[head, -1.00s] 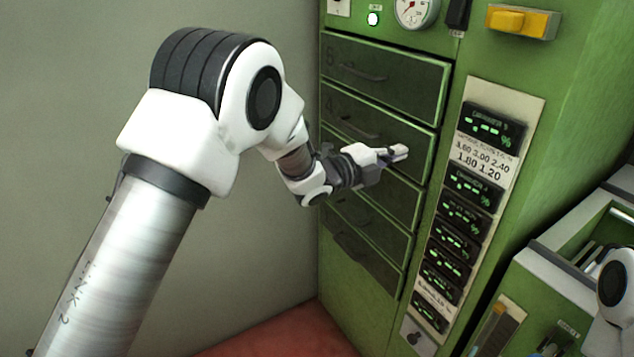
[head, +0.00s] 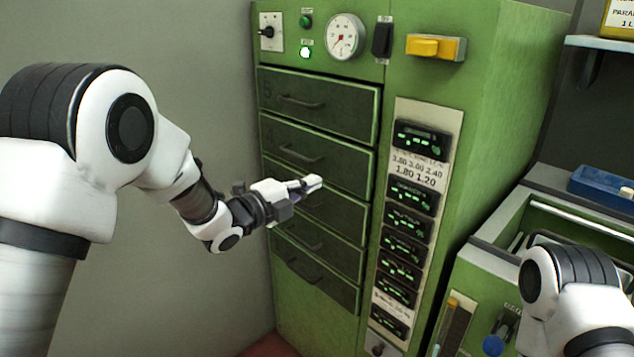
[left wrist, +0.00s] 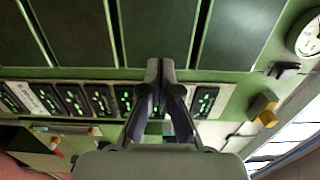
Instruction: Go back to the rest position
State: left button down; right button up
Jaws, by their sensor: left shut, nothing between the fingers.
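My left gripper (head: 312,184) is shut and empty in front of the green cabinet's (head: 490,140) column of drawers. In the left wrist view its two fingers (left wrist: 160,75) are together, with nothing between them. In the head view its tips overlap the middle drawers; I cannot tell whether they touch the cabinet. My left arm comes in from the left, bent at the elbow. Part of my right arm (head: 575,290) shows at the lower right; its gripper is out of the picture.
The drawers, such as the top one (head: 318,104), look closed. A gauge (head: 344,37), a yellow switch (head: 436,47) and a column of displays (head: 408,224) are on the cabinet front. A lower green unit stands at right, with a blue tray (head: 603,187) behind. Bare wall lies at left.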

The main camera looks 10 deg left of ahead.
pick_arm(q)
jog(key=v, duration=0.5)
jog(key=s+a+f+n+g+y, duration=0.1)
jog(key=s+f+n+g+y, duration=0.2)
jog(key=f, duration=1.1)
jog(key=s+a+f+n+g+y, duration=0.1)
jog(key=s+f+n, duration=0.35)
jog(key=f, duration=1.05)
jog(key=s+a+f+n+g+y, duration=0.2)
jog(key=s+f+n+g, duration=0.1)
jog(key=s+f, duration=0.5)
jog(key=s+a+f+n+g+y, duration=0.25)
jog(key=s+f, duration=0.35)
jog(key=s, duration=0.3)
jog(key=s+a+f+n+g+y, duration=0.1)
jog(key=s+a+n+g+y, duration=0.3)
jog(key=s+n, duration=0.95)
notch_tip(320, 180, up, 14)
jog(key=s+h+p, duration=0.1)
jog(key=p, duration=1.3)
jog(key=shift+s+a+g, duration=0.15)
jog(key=shift+a+g, duration=0.2)
jog(key=shift+a, duration=0.1)
pick_arm(e)
notch_tip(320, 180, up, 14)
jog(key=shift+w+d, duration=0.15)
jog(key=shift+w, duration=0.05)
